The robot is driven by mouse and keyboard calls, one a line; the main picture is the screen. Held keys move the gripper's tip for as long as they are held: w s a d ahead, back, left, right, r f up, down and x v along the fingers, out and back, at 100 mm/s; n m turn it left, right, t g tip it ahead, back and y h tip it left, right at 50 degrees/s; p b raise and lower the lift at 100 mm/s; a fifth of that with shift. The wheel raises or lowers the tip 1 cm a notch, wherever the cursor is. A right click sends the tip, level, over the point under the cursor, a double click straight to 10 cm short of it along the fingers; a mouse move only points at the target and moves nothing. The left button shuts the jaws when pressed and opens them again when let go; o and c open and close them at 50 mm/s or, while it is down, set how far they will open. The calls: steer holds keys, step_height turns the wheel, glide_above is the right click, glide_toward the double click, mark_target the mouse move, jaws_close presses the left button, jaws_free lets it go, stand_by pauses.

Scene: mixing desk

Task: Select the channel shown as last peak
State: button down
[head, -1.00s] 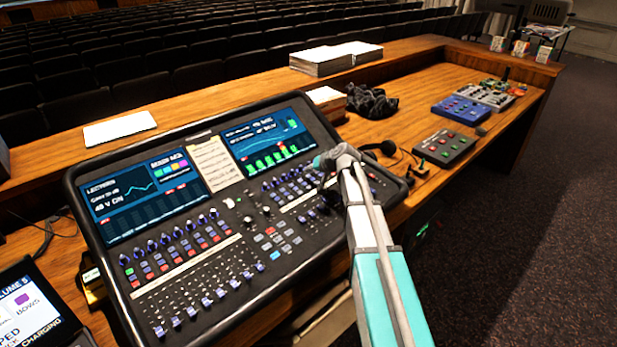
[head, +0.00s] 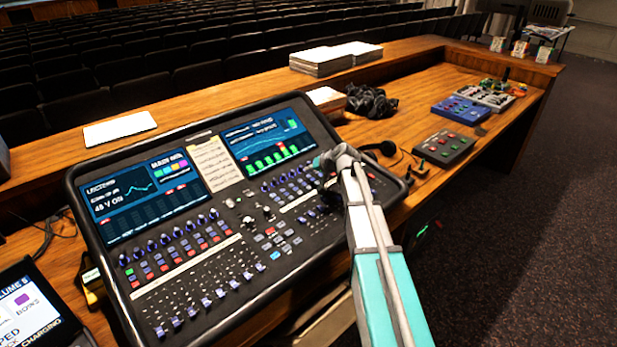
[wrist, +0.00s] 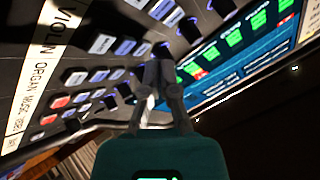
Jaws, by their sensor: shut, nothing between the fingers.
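The mixing desk (head: 200,262) fills the left and middle of the head view. Its left screen (head: 130,200) shows a curve and text reading LECTERN. Its right screen (head: 262,140) shows a row of green bars. In the wrist view the right screen (wrist: 255,62) shows slanted green bars and a small red mark among them. My gripper (wrist: 155,70) is shut and empty, its fingertips over the rows of buttons and knobs beside that screen. I cannot tell whether they touch a control. In the head view my arm hides part of the desk's right side.
A label strip (wrist: 38,72) with words like VIOLIN and ORGAN MUSIC runs along the desk. A paper sheet (head: 214,165) lies between the screens.

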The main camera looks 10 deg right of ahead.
steer(key=shift+w+f+b, duration=0.1)
steer(key=shift+f+b, duration=0.6)
steer(key=shift+f, duration=0.05)
stand_by(0.9)
steer(key=shift+r, duration=0.25)
steer(key=shift+r+p, duration=0.55)
steer(key=shift+p, duration=0.2)
steer(key=shift+s+d+r+p, duration=0.1)
steer(key=shift+s+r+p, duration=0.05)
steer(key=shift+r+p, duration=1.1)
steer(key=shift+s+r+p, duration=0.15)
steer(key=shift+r+p, duration=1.1)
